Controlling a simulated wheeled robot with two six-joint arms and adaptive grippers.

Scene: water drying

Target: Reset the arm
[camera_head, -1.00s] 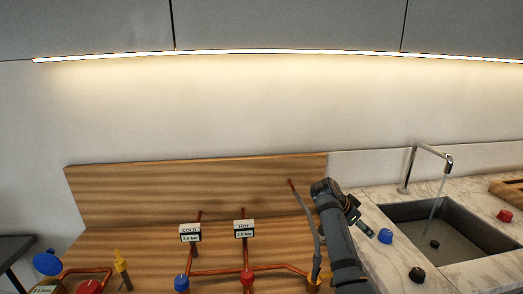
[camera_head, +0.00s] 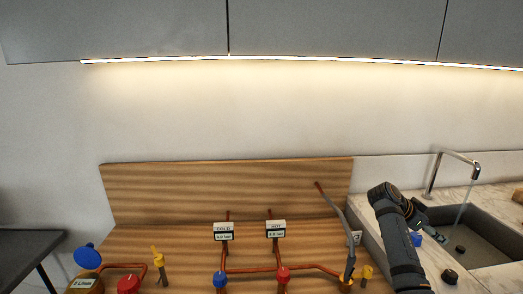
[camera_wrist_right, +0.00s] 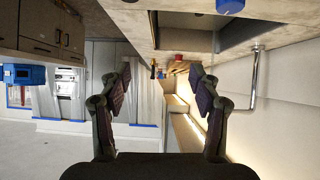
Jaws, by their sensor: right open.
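My right arm (camera_head: 400,235) rises at the right of the head view, over the counter beside the wooden board. Its dark gripper (camera_head: 432,232) points right toward the sink and partly covers a blue knob (camera_head: 416,240). In the right wrist view the gripper (camera_wrist_right: 161,80) is open, its two fingers wide apart with nothing between them. My left gripper does not show.
The sink (camera_head: 485,240) has a faucet (camera_head: 437,170) with a thin stream of water. A black knob (camera_head: 449,277) lies on the counter. Copper pipes (camera_head: 250,269) with a blue valve (camera_head: 220,279) and a red valve (camera_head: 283,275) run before the wooden board (camera_head: 220,190).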

